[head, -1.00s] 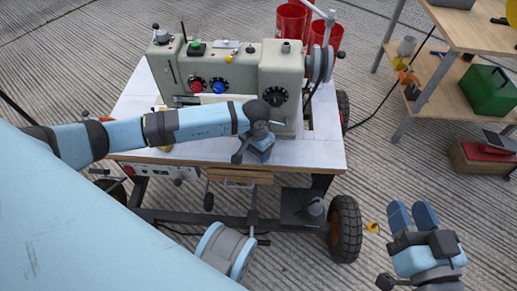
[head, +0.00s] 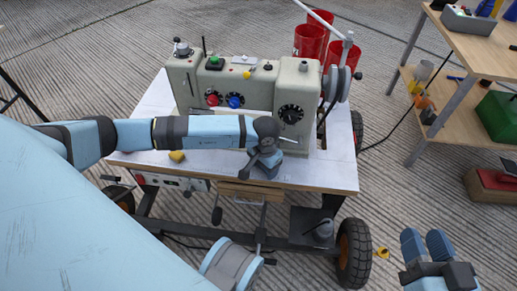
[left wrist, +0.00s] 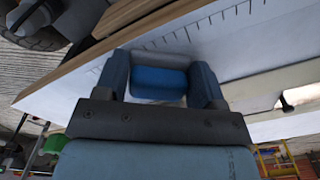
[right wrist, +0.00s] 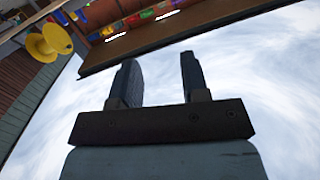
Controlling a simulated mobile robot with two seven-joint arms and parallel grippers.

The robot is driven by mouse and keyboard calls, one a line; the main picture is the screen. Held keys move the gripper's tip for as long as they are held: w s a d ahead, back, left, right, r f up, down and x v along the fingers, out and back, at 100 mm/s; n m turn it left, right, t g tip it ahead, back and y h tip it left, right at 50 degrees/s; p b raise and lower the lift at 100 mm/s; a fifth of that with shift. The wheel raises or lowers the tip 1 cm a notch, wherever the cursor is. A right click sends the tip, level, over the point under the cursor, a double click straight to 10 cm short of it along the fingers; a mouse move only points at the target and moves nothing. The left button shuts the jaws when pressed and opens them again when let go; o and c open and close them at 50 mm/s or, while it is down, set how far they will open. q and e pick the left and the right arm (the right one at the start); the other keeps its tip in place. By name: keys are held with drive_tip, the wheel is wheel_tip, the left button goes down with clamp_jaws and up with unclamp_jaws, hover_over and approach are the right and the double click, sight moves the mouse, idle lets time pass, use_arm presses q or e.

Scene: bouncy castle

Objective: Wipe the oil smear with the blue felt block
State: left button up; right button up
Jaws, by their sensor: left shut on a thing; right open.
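The blue felt block (left wrist: 160,81) shows in the left wrist view, with a grey strip along its far side. My left gripper (left wrist: 165,78) is shut on it, a finger on either side, over the white tabletop (left wrist: 222,38). In the head view my left gripper (head: 268,165) is at the front of the table, before the machine; the block is hidden there. I cannot tell whether the block touches the surface. No oil smear can be made out. My right gripper (head: 427,245) is open and empty, off to the right of the table; its spread fingers show in the right wrist view (right wrist: 160,82).
A grey-green machine (head: 247,92) stands on the wheeled table (head: 325,172). A small yellow piece (head: 177,156) lies on the tabletop at left. Red bins (head: 308,40) stand behind. A wooden shelf (head: 470,40) with a green box (head: 499,116) is at right.

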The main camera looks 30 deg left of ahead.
use_arm(q)
drive_tip(key=shift+w+d+f, duration=0.3)
drive_tip(key=shift+w+d, duration=0.1)
drive_tip(key=shift+d, duration=0.35)
drive_tip(key=shift+b, duration=0.3)
use_arm(e)
drive_tip(key=shift+a+f, duration=0.15)
drive_tip(key=shift+f, duration=0.65)
use_arm(q)
drive_tip(key=shift+r+p, duration=2)
drive_tip(key=shift+r, duration=1.1)
use_arm(e)
drive_tip(key=shift+r, duration=2.1)
use_arm(q)
drive_tip(key=shift+w+r, duration=0.1)
drive_tip(key=shift+r, duration=0.3)
wheel_tip(320, 180, up, 2)
drive_tip(key=shift+r+p, duration=0.1)
drive_tip(key=shift+p, duration=0.7)
use_arm(e)
drive_tip(key=shift+r, duration=0.8)
